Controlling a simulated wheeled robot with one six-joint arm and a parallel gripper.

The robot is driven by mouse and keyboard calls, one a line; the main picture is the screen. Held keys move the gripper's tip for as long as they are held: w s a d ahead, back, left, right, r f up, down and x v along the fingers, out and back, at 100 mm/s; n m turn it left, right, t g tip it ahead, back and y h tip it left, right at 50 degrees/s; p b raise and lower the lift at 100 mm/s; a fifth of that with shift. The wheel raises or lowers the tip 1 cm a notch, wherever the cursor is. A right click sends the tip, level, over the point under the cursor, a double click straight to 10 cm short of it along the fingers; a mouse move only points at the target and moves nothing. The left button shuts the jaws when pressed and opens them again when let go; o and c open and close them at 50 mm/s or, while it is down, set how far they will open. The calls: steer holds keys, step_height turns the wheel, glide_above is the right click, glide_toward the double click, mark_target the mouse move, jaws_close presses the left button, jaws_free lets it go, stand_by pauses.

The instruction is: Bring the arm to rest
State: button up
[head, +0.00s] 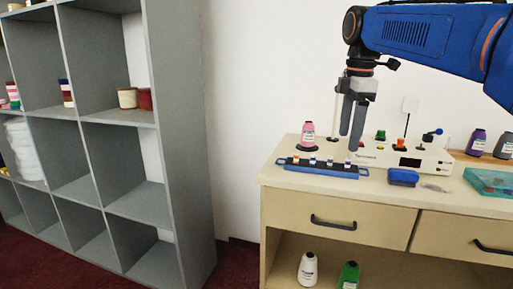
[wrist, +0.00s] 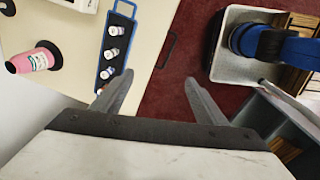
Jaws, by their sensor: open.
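My blue arm (head: 425,32) reaches in from the upper right in the head view. My gripper (head: 351,125) hangs from it, pointing down above the wooden counter (head: 290,183). In the wrist view my gripper (wrist: 152,95) has its two dark fingers wide apart with nothing between them. The blue tray of small vials (head: 322,168) lies below and left of the fingers in the head view. The tray also shows in the wrist view (wrist: 108,73), left of the fingers.
A white device (head: 405,155) with coloured buttons stands behind the gripper. A blue box (head: 403,177), a teal tray (head: 487,183) and dark cones (head: 477,142) are to the right. A grey shelf unit (head: 180,140) stands left. Free wall space lies between shelf and counter.

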steer(key=s+d+f+m+t, duration=0.2)
steer(key=s+f+m, duration=0.6)
steer(key=s+f, duration=0.5)
steer(key=s+d+f+m+t, duration=0.1)
steer(key=s+d+f+m, duration=0.1)
steer(key=s+f+m, duration=0.7)
steer(key=s+f, duration=0.4)
steer(key=f, duration=0.2)
steer(key=shift+s+d+f+t, duration=0.15)
steer(key=shift+d+f+t, duration=0.2)
steer(key=shift+t, duration=0.05)
